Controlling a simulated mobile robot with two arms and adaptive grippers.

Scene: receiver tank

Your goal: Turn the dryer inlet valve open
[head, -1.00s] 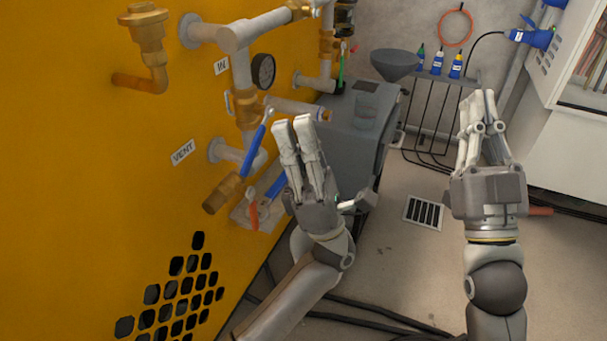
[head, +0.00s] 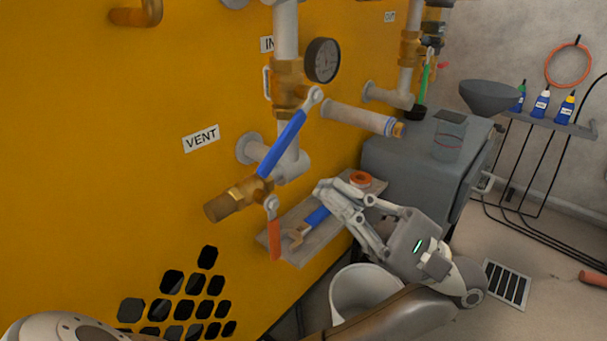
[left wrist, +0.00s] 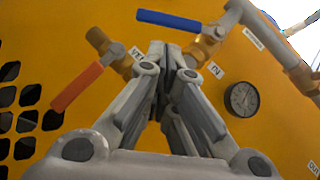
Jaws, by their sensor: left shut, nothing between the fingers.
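The valve with the blue lever (head: 283,142) sits on the grey inlet pipe beside the IN label (head: 267,44). Its lever slants down and left from the brass body (head: 288,85). In the left wrist view the blue lever (left wrist: 168,20) lies above and beyond the fingertips. My left gripper (head: 330,192) is shut and empty, below and right of the lever and apart from it, over the small shelf. Its closed fingers (left wrist: 170,55) also show in the left wrist view. A red-orange lever (head: 275,236) hangs from the brass VENT valve (head: 238,197). My right gripper is out of view.
A round gauge (head: 322,60) and a capped pipe stub (head: 355,118) stick out near the blue lever. A white bucket (head: 362,290) stands below. A grey machine (head: 405,165) stands right.

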